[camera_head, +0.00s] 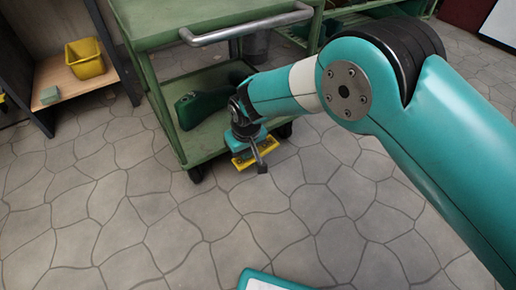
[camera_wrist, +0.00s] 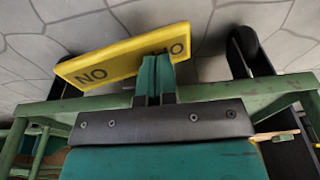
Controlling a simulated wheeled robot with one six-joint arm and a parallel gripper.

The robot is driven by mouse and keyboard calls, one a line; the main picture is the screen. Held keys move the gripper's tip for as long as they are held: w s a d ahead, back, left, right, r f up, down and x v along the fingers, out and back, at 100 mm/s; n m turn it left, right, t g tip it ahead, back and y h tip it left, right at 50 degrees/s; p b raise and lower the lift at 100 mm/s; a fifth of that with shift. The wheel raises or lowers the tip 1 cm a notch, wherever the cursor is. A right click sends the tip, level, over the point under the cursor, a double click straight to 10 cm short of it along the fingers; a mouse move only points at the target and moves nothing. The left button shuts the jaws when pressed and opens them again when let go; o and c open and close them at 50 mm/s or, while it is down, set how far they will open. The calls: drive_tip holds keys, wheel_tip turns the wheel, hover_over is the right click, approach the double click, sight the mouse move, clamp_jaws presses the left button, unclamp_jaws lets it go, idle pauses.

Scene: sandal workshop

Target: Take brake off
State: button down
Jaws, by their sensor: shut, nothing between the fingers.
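The yellow brake plate (camera_wrist: 95,72) runs along the low end of the green cart (camera_head: 163,110), with dark "NO" lettering at its left and partly covered lettering at its right. It also shows in the head view (camera_head: 243,163), low at the cart's near right corner. My gripper (camera_wrist: 155,62) has its teal fingers together and empty, in front of the plate right of its middle. They hide part of the plate; I cannot tell whether they touch it. In the head view my gripper (camera_head: 250,150) points down over the plate, its fingertips hard to make out.
Black casters (camera_head: 195,174) (camera_wrist: 240,50) stand under the cart. A dark green object (camera_head: 196,106) lies on its lower shelf, and a grey handle (camera_head: 245,29) juts from its top. A yellow bin (camera_head: 86,64) sits in a cabinet at left.

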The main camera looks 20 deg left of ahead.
wheel_tip(320, 180, up, 7)
drive_tip(key=p, duration=0.6)
idle(0.4)
